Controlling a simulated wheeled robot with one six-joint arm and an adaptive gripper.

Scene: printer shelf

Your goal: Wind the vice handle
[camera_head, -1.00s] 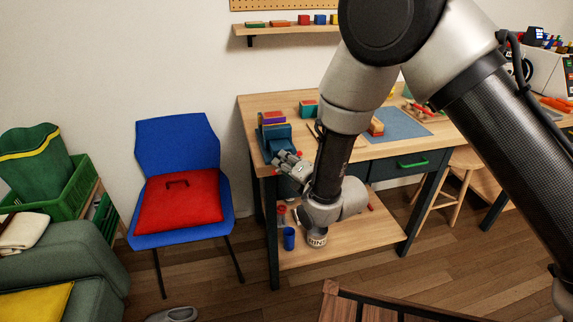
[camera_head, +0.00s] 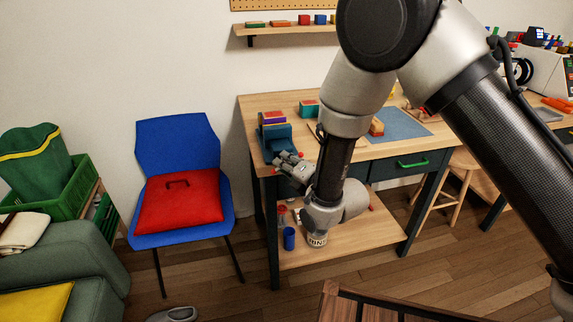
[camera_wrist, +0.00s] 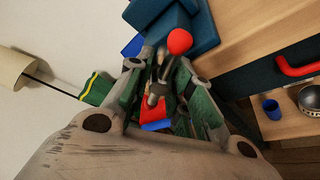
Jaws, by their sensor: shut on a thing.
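The blue vice (camera_head: 278,138) sits at the front left corner of the workbench, and its blue body shows at the top of the wrist view (camera_wrist: 165,22). The vice handle is a thin grey bar with red ball ends; one red ball (camera_wrist: 180,41) stands out clear beside the fingers in the wrist view. My gripper (camera_head: 288,162) is at the front of the vice. In the wrist view my gripper (camera_wrist: 152,66) is shut on the handle, with the grey bar between its fingers. The far part of the handle is partly hidden by the fingers.
The workbench (camera_head: 262,104) carries blocks and a blue mat (camera_head: 400,124). A blue cup (camera_head: 289,238) and a can (camera_head: 317,239) stand on its lower shelf. A blue chair (camera_head: 172,140) with a red cushion (camera_head: 180,203) stands left of the bench.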

